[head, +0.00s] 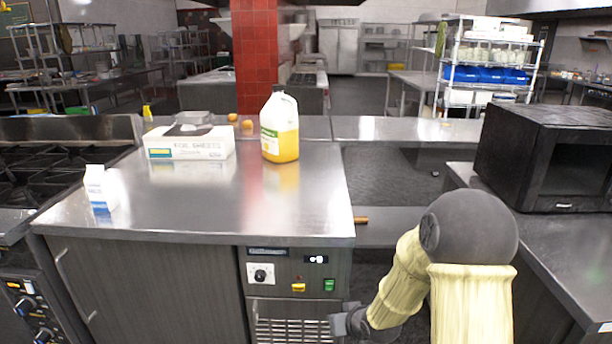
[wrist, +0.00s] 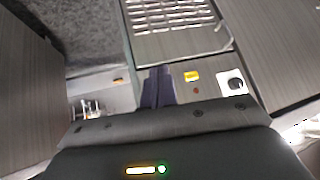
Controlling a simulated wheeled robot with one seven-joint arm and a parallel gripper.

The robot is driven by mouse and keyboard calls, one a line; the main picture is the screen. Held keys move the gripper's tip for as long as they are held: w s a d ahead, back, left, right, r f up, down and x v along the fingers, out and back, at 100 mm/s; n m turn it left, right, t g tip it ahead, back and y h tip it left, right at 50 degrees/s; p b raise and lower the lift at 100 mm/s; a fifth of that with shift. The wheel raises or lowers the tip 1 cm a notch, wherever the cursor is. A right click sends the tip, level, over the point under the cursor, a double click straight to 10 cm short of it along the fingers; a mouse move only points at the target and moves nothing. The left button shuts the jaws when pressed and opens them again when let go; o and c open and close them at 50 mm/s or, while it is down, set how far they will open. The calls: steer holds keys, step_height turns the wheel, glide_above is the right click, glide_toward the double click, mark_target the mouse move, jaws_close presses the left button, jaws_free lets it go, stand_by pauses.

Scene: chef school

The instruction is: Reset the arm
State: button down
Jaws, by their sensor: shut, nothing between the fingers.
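My gripper (head: 340,323) is low at the front of the steel counter, beside the vented panel below the control knob. In the wrist view its fingers (wrist: 158,78) are together, with nothing between them. My arm comes in from the lower right of the head view, bent at a dark round joint. The control panel (head: 277,272) with a knob and green switch is just above and left of the gripper. I cannot tell whether the gripper touches the cabinet front.
On the steel counter (head: 230,215) stand a milk carton (head: 100,190), a foil sheets box (head: 188,143) and a jug of yellow liquid (head: 280,128). A black microwave (head: 550,160) sits on the right counter. A stove (head: 45,165) is at left. Dark floor shows between the counters.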

steer(key=s+d+r+m+g+h, duration=0.1)
steer(key=s+d+r+g+h, duration=0.2)
steer(key=s, duration=0.7)
steer(key=s+d+r+m+g, duration=0.15)
steer(key=s+d+r, duration=0.3)
steer(key=s, duration=0.45)
step_height(320, 180, up, 24)
steer(key=a+p, duration=0.1)
steer(key=p, duration=2.2)
steer(key=shift+f, duration=0.15)
steer(key=shift+w+g, duration=0.1)
steer(key=shift+g, duration=0.15)
